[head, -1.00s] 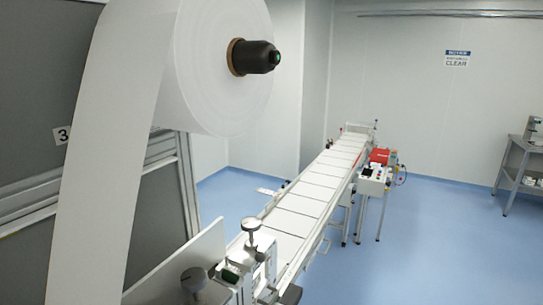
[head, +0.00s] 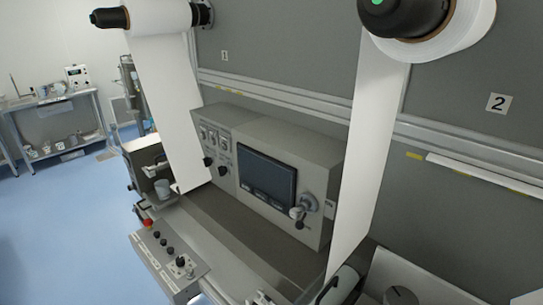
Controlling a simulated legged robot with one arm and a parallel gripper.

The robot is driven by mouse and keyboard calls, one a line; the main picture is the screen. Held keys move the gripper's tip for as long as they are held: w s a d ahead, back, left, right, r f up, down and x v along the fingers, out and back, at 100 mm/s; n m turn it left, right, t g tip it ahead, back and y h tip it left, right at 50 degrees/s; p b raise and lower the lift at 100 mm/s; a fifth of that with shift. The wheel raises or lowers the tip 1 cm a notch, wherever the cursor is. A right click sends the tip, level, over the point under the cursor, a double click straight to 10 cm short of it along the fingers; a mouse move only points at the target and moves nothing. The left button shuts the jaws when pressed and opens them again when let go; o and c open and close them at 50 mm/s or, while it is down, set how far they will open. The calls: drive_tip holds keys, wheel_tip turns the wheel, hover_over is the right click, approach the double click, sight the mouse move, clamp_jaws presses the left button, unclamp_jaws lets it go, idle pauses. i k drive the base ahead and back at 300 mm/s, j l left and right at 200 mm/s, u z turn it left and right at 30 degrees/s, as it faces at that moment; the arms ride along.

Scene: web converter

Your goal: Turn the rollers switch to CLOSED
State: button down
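A grey control cabinet (head: 225,148) stands against the machine wall, with a dark screen (head: 267,175), several small gauges or switches and black knobs at its left. A lever-like handle (head: 302,212) sits at the screen's lower right. A lower control panel (head: 168,258) at the front carries a red button (head: 148,223), several black knobs and a small switch (head: 181,262). The labels are too small to read, so I cannot tell which control is the rollers switch or how it is set. My gripper is not in view.
White web strips hang from a left roll (head: 160,16) and a right roll (head: 440,28), the right one passing in front of the cabinet's right edge. A shelf table (head: 50,105) stands at the far left. Blue floor (head: 60,220) is clear at the left.

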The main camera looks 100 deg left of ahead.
sight(207, 161)
drive_tip(key=u, duration=3.7)
drive_tip(key=i+j+u, duration=0.1)
drive_tip(key=i+j, duration=0.2)
drive_tip(key=i, duration=0.2)
drive_tip(key=i+j+u, duration=0.1)
drive_tip(key=i+j, duration=0.2)
drive_tip(key=i, duration=0.15)
drive_tip(key=i+j+u, duration=0.1)
drive_tip(key=i+j, duration=0.15)
drive_tip(key=i, duration=0.25)
drive_tip(key=i+j+u, duration=0.1)
drive_tip(key=i, duration=0.45)
drive_tip(key=k+j, duration=0.05)
drive_tip(key=j, duration=0.05)
